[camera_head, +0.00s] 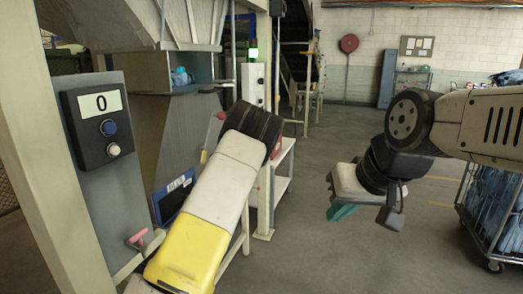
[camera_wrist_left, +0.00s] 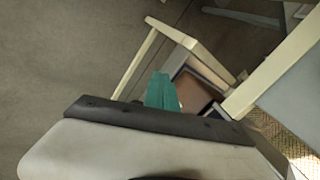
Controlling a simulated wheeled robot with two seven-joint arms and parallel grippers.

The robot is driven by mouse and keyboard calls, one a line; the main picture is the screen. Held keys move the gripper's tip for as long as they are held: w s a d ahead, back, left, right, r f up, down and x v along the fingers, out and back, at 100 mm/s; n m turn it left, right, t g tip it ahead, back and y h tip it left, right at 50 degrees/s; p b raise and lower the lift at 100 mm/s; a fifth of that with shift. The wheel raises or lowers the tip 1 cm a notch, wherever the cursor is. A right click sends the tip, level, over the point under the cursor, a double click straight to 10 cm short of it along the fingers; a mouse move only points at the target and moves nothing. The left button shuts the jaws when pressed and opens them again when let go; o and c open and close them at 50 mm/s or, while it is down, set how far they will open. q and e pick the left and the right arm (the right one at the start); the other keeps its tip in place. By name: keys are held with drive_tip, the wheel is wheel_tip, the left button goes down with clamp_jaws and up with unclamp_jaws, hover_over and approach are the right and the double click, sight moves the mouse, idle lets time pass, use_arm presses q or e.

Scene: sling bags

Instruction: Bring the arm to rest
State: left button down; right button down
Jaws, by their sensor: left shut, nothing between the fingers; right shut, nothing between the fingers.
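My right arm (camera_head: 480,122) comes in from the right in the head view and bends down at its black joint. My right gripper (camera_head: 342,212) has teal fingers, shut and empty, hanging over open floor. My left arm (camera_head: 213,205), white and yellow, reaches up from the bottom in the head view; its gripper is hidden there. In the left wrist view my left gripper (camera_wrist_left: 162,92) shows teal fingers, shut and empty, in front of a pale metal frame and the floor.
A control panel (camera_head: 97,125) with a display reading 0 stands at the left. A pale frame (camera_head: 284,172) stands close behind my left arm. A wheeled cage (camera_head: 490,215) with blue bags is at the right. The floor (camera_head: 335,262) between is clear.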

use_arm(q)
drive_tip(key=s+d+r+t+h, duration=0.15)
drive_tip(key=s+r, duration=0.25)
drive_tip(key=r, duration=0.5)
drive_tip(key=s+d+r+h, duration=0.3)
drive_tip(key=s+r, duration=0.1)
drive_tip(key=r, duration=0.4)
drive_tip(key=s+d+r+t+h, duration=0.15)
drive_tip(key=s+r, duration=0.25)
drive_tip(key=r, duration=0.5)
drive_tip(key=s+r+t, duration=0.1)
drive_tip(key=s+r, duration=0.4)
drive_tip(key=s, duration=0.2)
drive_tip(key=s+d+r+m+t+h, duration=0.1)
drive_tip(key=s+r, duration=0.4)
drive_tip(key=s, duration=0.3)
